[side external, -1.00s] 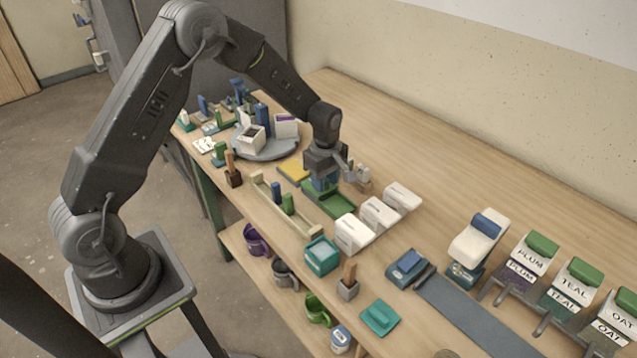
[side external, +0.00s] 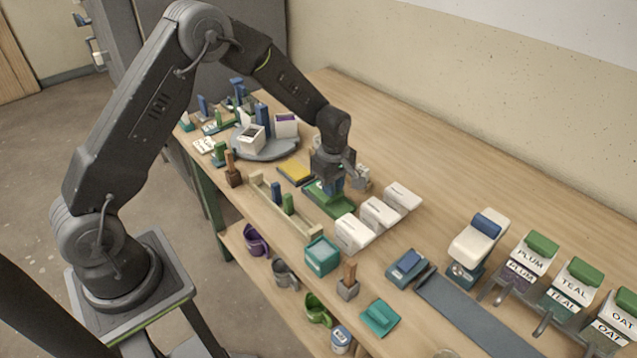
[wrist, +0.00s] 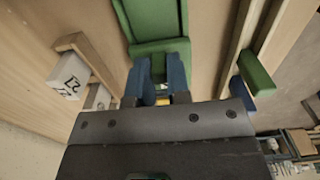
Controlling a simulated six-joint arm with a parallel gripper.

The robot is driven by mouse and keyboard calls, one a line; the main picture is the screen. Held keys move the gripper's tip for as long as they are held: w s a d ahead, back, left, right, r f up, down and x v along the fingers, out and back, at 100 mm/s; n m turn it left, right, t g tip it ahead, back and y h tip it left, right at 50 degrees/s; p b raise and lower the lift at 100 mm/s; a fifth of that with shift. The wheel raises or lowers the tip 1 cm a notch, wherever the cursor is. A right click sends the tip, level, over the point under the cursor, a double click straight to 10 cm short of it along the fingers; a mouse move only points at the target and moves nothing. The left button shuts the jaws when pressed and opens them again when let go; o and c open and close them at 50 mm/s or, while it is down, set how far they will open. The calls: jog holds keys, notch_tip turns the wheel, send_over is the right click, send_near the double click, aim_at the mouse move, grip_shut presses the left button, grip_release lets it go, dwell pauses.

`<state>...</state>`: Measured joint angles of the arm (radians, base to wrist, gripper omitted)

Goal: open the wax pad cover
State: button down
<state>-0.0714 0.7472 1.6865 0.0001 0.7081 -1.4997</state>
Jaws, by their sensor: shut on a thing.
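My gripper (side external: 333,188), with blue fingers, is low over the green part. In the wrist view my gripper (wrist: 159,78) is shut on a green piece at the edge of the green cover (wrist: 157,22). A small bit of yellow shows behind the fingers there. The fingers and wrist hide part of the cover, so I cannot tell exactly how far it is open.
White angled blocks (side external: 381,214) stand close to the right of the tray. A long wooden rack (side external: 265,203) with blue and green pieces lies on the near side. A grey turntable (side external: 272,152) with boxes is behind left. Bare bench lies toward the wall.

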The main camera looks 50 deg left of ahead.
jog(key=shift+d, duration=2.1)
jog(key=c, duration=1.2)
grip_release()
jog(key=shift+o, duration=0.2)
jog(key=shift+r, duration=0.1)
notch_tip(320, 180, up, 7)
